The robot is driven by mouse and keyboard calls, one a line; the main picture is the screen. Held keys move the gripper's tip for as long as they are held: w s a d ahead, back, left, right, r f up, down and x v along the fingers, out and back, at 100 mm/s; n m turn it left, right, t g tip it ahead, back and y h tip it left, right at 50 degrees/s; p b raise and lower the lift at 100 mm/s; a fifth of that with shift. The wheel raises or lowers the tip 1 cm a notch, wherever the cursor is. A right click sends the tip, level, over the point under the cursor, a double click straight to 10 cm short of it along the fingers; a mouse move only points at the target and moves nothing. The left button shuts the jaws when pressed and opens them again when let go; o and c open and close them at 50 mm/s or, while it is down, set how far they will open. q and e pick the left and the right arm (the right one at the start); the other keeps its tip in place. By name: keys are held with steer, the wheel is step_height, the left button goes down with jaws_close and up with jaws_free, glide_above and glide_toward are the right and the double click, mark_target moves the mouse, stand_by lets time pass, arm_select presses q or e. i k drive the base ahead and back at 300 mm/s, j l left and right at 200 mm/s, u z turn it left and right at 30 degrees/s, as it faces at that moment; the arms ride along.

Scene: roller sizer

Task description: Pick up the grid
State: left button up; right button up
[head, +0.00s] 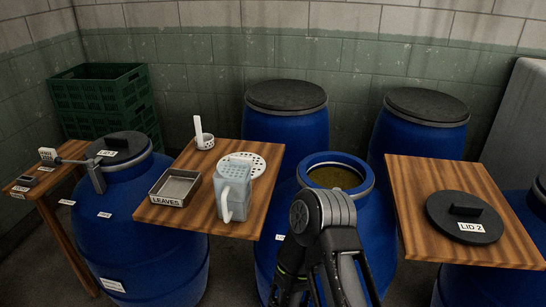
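The grid looks to be the round white perforated disc (258,163), lying on the middle wooden board (170,217). A pale grey jug (234,193) with a handle stands in front of it and hides its near left part. A dark jointed arm section of mine (323,212) rises from the bottom edge, right of the middle board, in front of an open blue barrel. I see no gripper fingertips in this view. Nothing is seen touching the disc.
A metal tray marked LEAVES (172,188) and a small white cup with a stick-like piece (203,140) share the board. An open blue barrel (375,215) stands right of it. The right board (415,175) carries a dark lid marked LID 2 (465,212). Green crates (105,100) stand at back left.

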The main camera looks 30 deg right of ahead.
mark_target(258, 166)
steer(key=i+j+z, duration=0.1)
steer(key=z, duration=0.35)
steer(key=i+j+z, duration=0.15)
steer(key=z, duration=0.3)
steer(key=i+j+z, duration=0.2)
steer(key=z, duration=0.25)
steer(key=j+z, duration=0.2)
steer(key=z, duration=0.25)
steer(key=i+j+z, duration=0.1)
steer(key=j+z, duration=0.2)
steer(key=z, duration=0.15)
steer(key=j+z, duration=0.25)
steer(key=z, duration=0.2)
steer(key=j+z, duration=0.25)
steer(key=z, duration=0.2)
